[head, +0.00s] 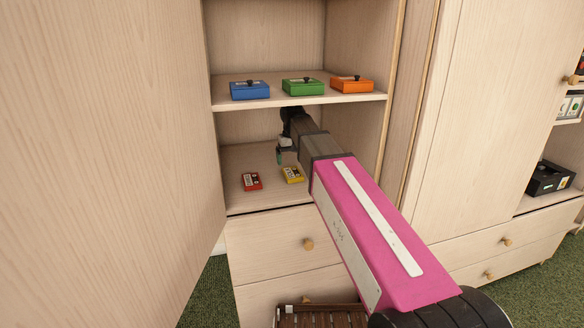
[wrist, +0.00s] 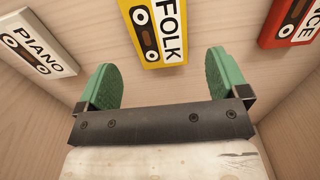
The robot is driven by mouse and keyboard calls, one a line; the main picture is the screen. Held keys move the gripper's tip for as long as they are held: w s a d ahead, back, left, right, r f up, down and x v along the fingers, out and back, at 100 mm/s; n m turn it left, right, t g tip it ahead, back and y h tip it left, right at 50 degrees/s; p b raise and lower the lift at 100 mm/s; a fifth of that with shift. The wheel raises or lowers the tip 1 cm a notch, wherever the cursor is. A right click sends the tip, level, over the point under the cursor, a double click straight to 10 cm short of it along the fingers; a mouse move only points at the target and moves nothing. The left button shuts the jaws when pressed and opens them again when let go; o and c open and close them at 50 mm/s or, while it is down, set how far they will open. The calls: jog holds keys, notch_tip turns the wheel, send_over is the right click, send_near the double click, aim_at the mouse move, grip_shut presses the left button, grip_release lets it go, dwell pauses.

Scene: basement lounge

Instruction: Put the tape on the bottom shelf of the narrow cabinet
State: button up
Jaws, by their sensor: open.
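The narrow cabinet (head: 355,140) stands open. On its bottom shelf (head: 240,201) lie a red cassette tape (head: 252,181) and a yellow tape (head: 292,175). In the wrist view, the yellow tape reads FOLK (wrist: 158,30), the red one ends in "NCE" (wrist: 290,22), and a white one reads PIANO (wrist: 37,42). The white tape cannot be seen in the head view. My gripper (head: 283,155) is inside the bottom compartment, above and behind the visible tapes. In the wrist view its green fingers (wrist: 162,80) are apart and empty, with the yellow tape beyond the gap between them.
The shelf above holds a blue box (head: 249,91), a green box (head: 303,87) and an orange box (head: 351,85). An open door (head: 110,150) fills the left side. Drawers (head: 285,245) lie below, with a slatted wooden crate (head: 322,317) in front.

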jog(key=shift+r, duration=1.3)
dwell(0.4)
